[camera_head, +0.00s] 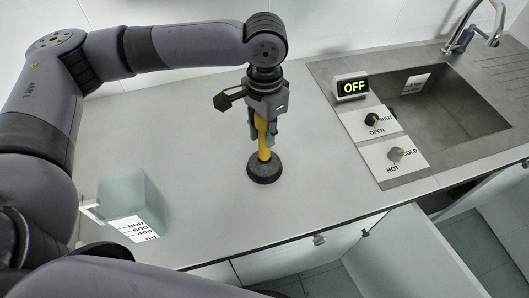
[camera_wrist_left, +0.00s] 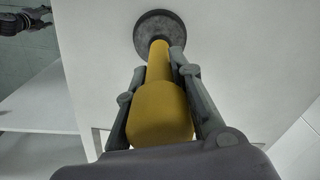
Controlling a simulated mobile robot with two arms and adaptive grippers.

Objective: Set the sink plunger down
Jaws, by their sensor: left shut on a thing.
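The sink plunger (camera_head: 265,168) has a yellow handle and a dark round cup. It is upright over the grey counter, cup down, in the middle of the head view. The cup appears to touch the counter, but a small gap cannot be ruled out. My left gripper (camera_head: 264,130) points down from above and is shut on the yellow handle. In the left wrist view the handle (camera_wrist_left: 160,108) lies between the two fingers, with the cup (camera_wrist_left: 158,30) beyond them. In that view my right gripper (camera_wrist_left: 35,18) is partly visible at the top left; its jaw state is unclear.
A measuring jug (camera_head: 130,205) stands at the counter's left. The sink basin (camera_head: 450,110), faucet (camera_head: 475,35), OFF display (camera_head: 351,87) and knob panels (camera_head: 380,140) are at the right. Open cabinet doors (camera_head: 400,255) are below the front edge. The counter around the plunger is clear.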

